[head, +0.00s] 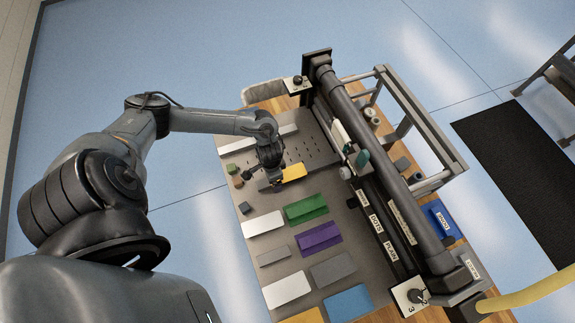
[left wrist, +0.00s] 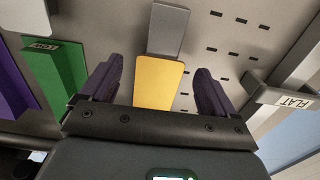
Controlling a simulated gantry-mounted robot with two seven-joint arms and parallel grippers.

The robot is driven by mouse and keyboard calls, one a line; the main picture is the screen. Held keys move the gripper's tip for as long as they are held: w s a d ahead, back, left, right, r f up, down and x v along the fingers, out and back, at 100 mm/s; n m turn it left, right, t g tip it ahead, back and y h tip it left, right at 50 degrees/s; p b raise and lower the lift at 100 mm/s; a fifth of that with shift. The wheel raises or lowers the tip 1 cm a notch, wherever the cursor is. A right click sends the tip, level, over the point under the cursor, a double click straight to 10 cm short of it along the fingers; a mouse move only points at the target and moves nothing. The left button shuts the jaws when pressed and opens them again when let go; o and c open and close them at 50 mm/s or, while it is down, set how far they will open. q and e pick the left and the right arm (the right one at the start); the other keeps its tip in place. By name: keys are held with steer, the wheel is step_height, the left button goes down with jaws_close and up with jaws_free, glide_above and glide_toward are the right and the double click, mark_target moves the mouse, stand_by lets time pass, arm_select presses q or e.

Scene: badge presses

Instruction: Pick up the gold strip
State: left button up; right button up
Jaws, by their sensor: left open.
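The gold strip (head: 293,173) lies on the grey work board in the head view, just right of my left gripper (head: 274,182), which partly covers it. In the left wrist view the gold strip (left wrist: 160,80) sits between the two dark purple fingers of my left gripper (left wrist: 159,82). The fingers are spread, with a visible gap on each side of the strip. The strip's near end is hidden behind the gripper body. My right gripper is not in view.
A grey strip (left wrist: 168,30) lies at the gold strip's far end. Green (head: 306,209) and purple (head: 318,238) pieces lie nearby on the board. The long press (head: 375,175) stands to the right. A block labelled FLAT (left wrist: 290,101) stands right of the fingers.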

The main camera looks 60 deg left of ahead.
arm_select(q)
steer(key=shift+f, duration=0.2)
steer(key=shift+c, duration=0.3)
steer(key=c, duration=1.2)
